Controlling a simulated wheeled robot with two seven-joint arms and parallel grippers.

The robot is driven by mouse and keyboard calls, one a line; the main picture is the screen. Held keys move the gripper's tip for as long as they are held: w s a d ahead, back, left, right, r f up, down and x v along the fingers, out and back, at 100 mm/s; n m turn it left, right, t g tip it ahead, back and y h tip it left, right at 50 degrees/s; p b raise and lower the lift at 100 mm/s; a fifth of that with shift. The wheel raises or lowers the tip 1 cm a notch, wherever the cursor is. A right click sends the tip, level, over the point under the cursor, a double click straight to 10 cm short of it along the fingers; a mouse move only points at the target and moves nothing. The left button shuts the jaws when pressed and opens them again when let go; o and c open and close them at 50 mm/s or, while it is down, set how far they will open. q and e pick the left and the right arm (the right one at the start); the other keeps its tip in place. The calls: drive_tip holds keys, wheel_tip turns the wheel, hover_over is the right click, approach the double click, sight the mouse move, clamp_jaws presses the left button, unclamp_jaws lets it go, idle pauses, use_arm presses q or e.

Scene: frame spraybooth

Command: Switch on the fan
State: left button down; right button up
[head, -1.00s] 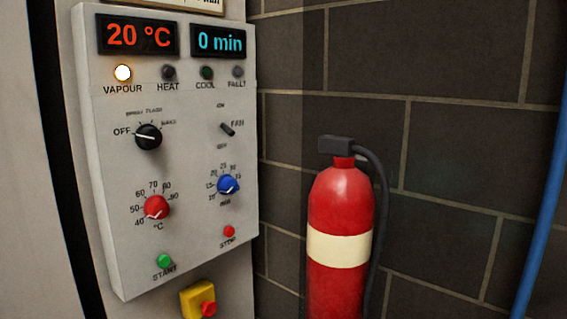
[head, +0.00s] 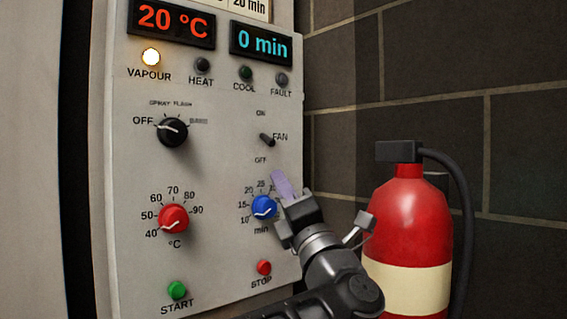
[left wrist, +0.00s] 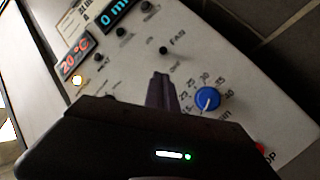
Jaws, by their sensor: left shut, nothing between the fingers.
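The fan switch (head: 266,139) is a small dark toggle lever on the grey control panel (head: 215,245), with ON printed above it, OFF below and FAN to its right. I cannot clearly tell its position. In the left wrist view the lever (left wrist: 163,50) shows as a small dark knob beyond the fingertips. My left gripper (head: 283,185) is shut and empty, its purplish fingertips pointing up, below the switch and beside the blue minute dial (head: 263,207). The fingers (left wrist: 161,90) also show in the left wrist view, apart from the switch. My right gripper is not in view.
The panel also bears a black selector knob (head: 172,130), a red temperature dial (head: 173,218), a green start button (head: 177,290) and a red stop button (head: 264,267). The vapour lamp (head: 151,57) is lit. A red fire extinguisher (head: 408,215) stands at the right.

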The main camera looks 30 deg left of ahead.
sight(267, 140)
use_arm(q)
drive_tip(key=p+x, duration=0.5)
drive_tip(key=x, duration=0.5)
drive_tip(key=shift+w+p, duration=0.1)
drive_tip(key=shift+p, duration=0.3)
